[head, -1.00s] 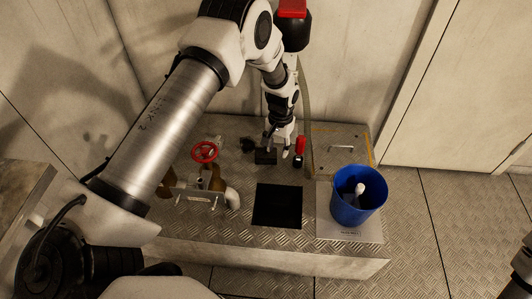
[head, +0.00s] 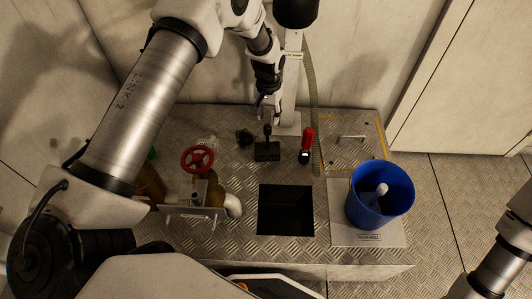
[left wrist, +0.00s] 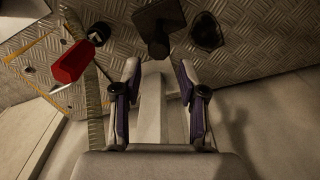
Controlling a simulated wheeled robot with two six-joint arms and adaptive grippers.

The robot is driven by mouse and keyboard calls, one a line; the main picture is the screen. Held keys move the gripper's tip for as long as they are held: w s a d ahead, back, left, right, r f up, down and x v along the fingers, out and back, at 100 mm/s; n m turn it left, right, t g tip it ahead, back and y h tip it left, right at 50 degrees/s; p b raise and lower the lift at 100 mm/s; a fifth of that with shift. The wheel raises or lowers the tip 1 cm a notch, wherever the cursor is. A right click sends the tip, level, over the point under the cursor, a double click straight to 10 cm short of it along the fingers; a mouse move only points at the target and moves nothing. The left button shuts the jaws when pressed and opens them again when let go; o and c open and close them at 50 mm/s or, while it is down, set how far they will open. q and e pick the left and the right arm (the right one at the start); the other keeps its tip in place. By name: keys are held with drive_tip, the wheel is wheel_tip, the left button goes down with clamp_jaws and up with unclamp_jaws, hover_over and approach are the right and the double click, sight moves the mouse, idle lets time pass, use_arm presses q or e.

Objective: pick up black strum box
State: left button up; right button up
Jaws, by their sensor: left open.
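The black strum box (head: 267,151) stands on the metal deck, a dark block with a short upright stem. In the left wrist view the strum box (left wrist: 158,22) is at the top, just beyond my fingertips. My left gripper (head: 267,110) is open and empty behind the strum box. In the left wrist view my left gripper (left wrist: 160,72) shows its two fingers spread apart, with a pale post between and behind them. The strum box is not between the fingers. My right gripper is not in view; only part of my right arm shows at the lower right.
A red-handled item (head: 307,142) stands right of the strum box and a small black fitting (head: 244,138) left of it. A red valve wheel (head: 197,159), a square opening (head: 285,211) and a blue bucket (head: 379,197) are nearer. A hose (head: 315,100) hangs behind.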

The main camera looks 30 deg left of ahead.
use_arm(q)
wheel_tip(320, 180, down, 2)
drive_tip(key=shift+a+f+b, duration=0.1)
drive_tip(key=shift+f+b, duration=0.15)
drive_tip(key=shift+b, duration=0.25)
drive_tip(key=b, duration=0.3)
hover_over(268, 148)
drive_tip(key=f, duration=0.7)
drive_tip(key=shift+w+a+f, duration=0.2)
drive_tip(key=shift+w+a, duration=0.05)
drive_tip(key=shift+r, duration=0.15)
drive_tip(key=shift+c, duration=0.3)
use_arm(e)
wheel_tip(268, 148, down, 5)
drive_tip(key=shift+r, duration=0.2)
use_arm(q)
clamp_jaws()
